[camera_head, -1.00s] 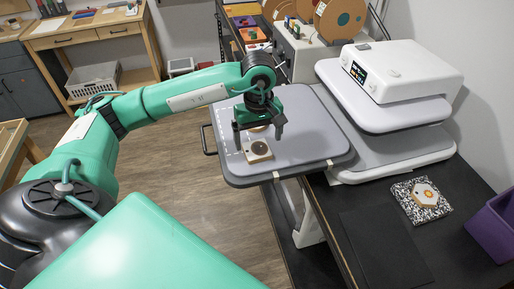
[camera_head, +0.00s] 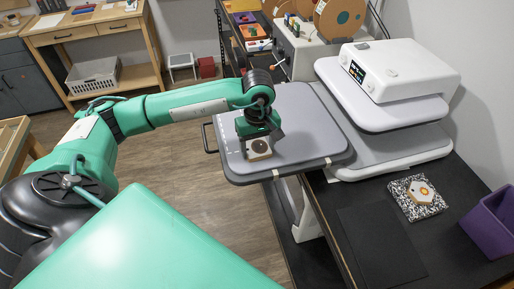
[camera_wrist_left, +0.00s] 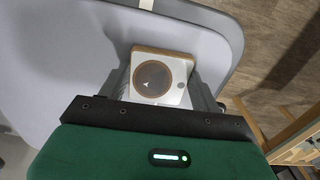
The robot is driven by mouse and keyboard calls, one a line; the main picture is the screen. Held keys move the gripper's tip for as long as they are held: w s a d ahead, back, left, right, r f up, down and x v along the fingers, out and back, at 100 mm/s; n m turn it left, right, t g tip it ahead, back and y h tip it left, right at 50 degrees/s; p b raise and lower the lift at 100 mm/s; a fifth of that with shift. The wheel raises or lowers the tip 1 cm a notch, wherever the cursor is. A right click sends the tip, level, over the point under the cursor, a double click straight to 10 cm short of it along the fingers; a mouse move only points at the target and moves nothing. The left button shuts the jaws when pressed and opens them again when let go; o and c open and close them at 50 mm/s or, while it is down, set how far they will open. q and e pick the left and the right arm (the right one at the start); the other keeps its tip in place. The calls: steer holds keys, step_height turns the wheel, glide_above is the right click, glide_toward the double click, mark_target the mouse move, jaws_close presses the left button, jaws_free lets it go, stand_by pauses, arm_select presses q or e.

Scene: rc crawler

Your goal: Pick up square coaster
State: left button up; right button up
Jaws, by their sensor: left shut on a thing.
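The square coaster (camera_head: 260,148) is pale with a wooden edge and a dark round disc on its face. It is at the grey platen (camera_head: 310,125) of the press; I cannot tell whether it still touches the surface. My left gripper (camera_head: 259,141) is shut on it from above. In the left wrist view the coaster (camera_wrist_left: 163,78) sits between the two fingers of the gripper (camera_wrist_left: 160,92), its near edge hidden by the gripper body. My right gripper is not in view.
The white press (camera_head: 400,75) stands right of the platen. A hexagonal piece on a speckled square (camera_head: 407,205) and a purple bin (camera_head: 493,225) are on the black table (camera_head: 330,200). Spools (camera_head: 340,18) stand behind. Open floor lies left of the platen.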

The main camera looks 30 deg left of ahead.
arm_select(q)
step_height(320, 180, up, 11)
steer(key=b, duration=0.4)
step_height(320, 180, up, 9)
glide_above(258, 149)
steer(key=shift+s+p, duration=0.1)
steer(key=shift+p, duration=0.25)
stand_by(1.0)
